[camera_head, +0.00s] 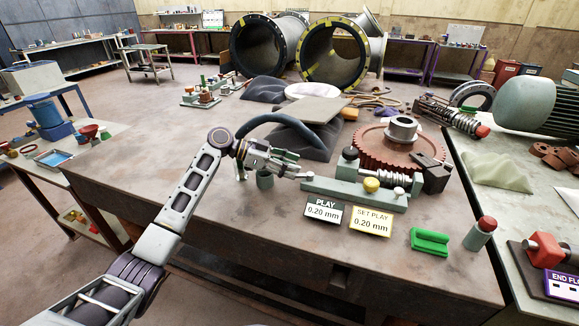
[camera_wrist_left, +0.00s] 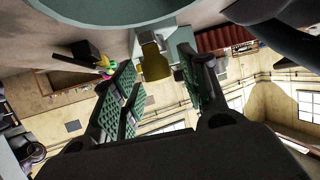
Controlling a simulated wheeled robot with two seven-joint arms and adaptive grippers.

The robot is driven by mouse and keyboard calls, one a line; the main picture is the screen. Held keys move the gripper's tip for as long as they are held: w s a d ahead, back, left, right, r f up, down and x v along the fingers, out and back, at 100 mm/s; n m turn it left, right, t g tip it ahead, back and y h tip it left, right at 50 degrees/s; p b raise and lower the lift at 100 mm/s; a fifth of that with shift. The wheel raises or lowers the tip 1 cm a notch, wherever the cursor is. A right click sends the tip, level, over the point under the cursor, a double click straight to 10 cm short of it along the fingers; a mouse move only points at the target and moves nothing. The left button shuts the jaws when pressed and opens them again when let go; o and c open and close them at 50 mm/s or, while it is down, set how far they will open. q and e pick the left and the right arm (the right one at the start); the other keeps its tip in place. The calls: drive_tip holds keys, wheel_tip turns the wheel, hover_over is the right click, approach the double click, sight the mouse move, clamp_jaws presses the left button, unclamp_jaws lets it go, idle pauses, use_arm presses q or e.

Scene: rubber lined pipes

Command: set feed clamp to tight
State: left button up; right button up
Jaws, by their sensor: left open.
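The worm fixture is a green bar (camera_head: 345,190) with a yellow knob (camera_head: 371,185) on its front and a worm shaft (camera_head: 395,179) beside a red toothed wheel (camera_head: 385,150). No label marks a feed clamp, so I cannot tell which part it is. My left gripper (camera_head: 292,164) is open and empty by the bar's left end, pointing right. In the left wrist view, a dull yellow knob (camera_wrist_left: 153,62) shows ahead between the green-padded fingers, apart from them. I cannot tell if it is the same knob. My right gripper is out of view.
Two signs, PLAY 0.20 mm (camera_head: 323,212) and SET PLAY 0.20 mm (camera_head: 370,221), stand before the bar. A green block (camera_head: 430,242) and red-topped cylinder (camera_head: 480,235) are at right. The table's front left is clear.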

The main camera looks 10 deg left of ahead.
use_arm(q)
wheel_tip(320, 180, up, 10)
drive_tip(key=shift+f, duration=0.15)
idle(0.4)
